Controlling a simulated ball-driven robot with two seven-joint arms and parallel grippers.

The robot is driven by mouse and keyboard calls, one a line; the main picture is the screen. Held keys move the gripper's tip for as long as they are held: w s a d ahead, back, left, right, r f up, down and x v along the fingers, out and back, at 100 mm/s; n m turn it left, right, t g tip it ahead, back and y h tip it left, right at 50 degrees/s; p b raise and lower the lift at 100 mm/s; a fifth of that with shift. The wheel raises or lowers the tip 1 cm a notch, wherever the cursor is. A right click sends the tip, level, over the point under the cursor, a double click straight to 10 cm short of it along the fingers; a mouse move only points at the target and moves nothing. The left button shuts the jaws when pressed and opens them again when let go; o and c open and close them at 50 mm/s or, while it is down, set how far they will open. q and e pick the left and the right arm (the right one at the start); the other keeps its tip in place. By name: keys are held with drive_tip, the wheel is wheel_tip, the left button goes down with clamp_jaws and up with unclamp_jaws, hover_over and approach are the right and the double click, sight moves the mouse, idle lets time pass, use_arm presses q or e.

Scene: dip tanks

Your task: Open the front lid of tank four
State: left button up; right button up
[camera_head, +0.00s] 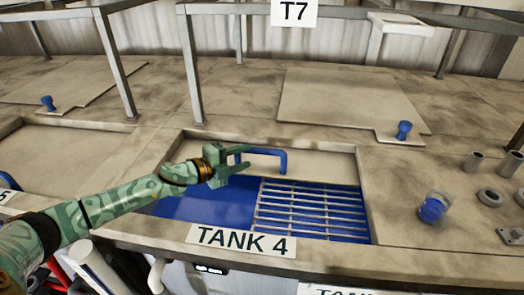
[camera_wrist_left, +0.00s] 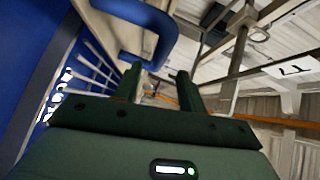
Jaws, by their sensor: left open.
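Tank four, marked by a TANK 4 label (camera_head: 240,241), has its front opening partly uncovered, showing a blue interior (camera_head: 205,208) and a slatted grate (camera_head: 312,210). A beige lid panel (camera_head: 325,164) lies along the back of the opening, with a blue bar handle (camera_head: 283,160) on it. My left gripper (camera_head: 245,160) is at the left end of this handle, its fingers pointing right. In the left wrist view the fingers (camera_wrist_left: 156,82) are apart, and the blue handle (camera_wrist_left: 160,30) rises just beyond them; whether they touch it I cannot tell.
Behind is another beige lid (camera_head: 345,100) with a blue knob (camera_head: 404,130). Metal posts (camera_head: 192,70) and a T7 sign (camera_head: 293,13) stand at the back. On the right are a blurred blue item (camera_head: 433,208) and several metal fittings (camera_head: 489,197).

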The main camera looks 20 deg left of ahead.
sight(258, 152)
use_arm(q)
drive_tip(key=x, duration=0.7)
use_arm(e)
drive_tip(key=shift+d+f, duration=0.2)
drive_tip(key=shift+f, duration=0.05)
